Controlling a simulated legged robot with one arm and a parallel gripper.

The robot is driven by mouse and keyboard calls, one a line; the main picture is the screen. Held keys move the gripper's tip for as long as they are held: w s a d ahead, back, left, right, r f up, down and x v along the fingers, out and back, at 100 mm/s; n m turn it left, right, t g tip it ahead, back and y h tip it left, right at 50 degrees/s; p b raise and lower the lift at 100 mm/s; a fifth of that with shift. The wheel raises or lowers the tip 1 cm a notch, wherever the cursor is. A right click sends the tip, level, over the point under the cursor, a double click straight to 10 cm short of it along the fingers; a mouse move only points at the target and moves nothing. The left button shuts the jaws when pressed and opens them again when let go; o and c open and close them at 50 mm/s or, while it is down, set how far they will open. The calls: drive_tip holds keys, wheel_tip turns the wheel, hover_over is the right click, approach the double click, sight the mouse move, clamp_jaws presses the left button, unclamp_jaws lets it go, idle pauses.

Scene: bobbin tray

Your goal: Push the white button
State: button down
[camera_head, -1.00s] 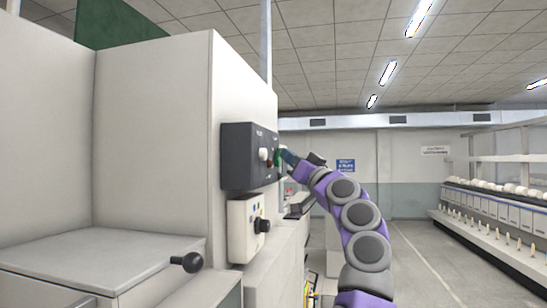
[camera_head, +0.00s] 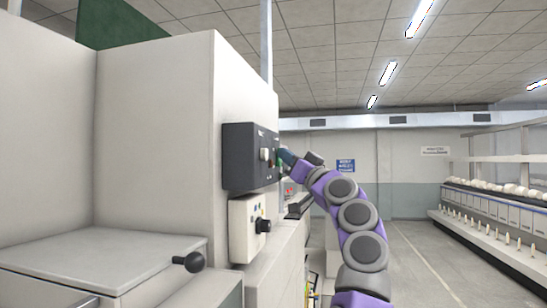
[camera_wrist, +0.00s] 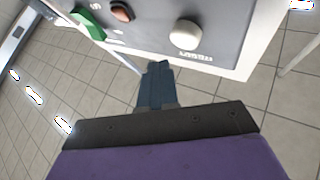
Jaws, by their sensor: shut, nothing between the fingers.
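The white button (camera_head: 265,154) is a round knob on the dark control panel (camera_head: 238,165) fixed to the side of the pale machine. In the wrist view the white button (camera_wrist: 185,33) stands out from the panel, up and to the right of my fingertips. My gripper (camera_wrist: 158,68) is shut and empty, its tips just below the panel's edge in that picture and apart from the button. In the head view my gripper (camera_head: 287,157) is beside the panel's right end, close to the green button. The green button (camera_wrist: 88,25) and a brown-red button (camera_wrist: 122,13) sit left of the white one.
A lower pale box with a black knob (camera_head: 263,225) is under the panel. A worktop with a black ball handle (camera_head: 188,262) stands at the front left. Racks of bobbins (camera_head: 500,205) line the right side, with clear floor between.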

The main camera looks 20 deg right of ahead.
drive_tip(key=shift+a, duration=0.4)
idle(1.4)
drive_tip(key=shift+s, duration=0.1)
drive_tip(key=shift+s+d+p, duration=0.1)
drive_tip(key=shift+s+d, duration=0.35)
drive_tip(key=shift+d, duration=0.3)
drive_tip(key=shift+s+d+p, duration=0.15)
drive_tip(key=shift+s+d, duration=0.35)
drive_tip(key=shift+d, duration=0.2)
drive_tip(key=shift+s+d+p, duration=0.1)
drive_tip(key=shift+s+d, duration=0.35)
drive_tip(key=shift+d, duration=0.3)
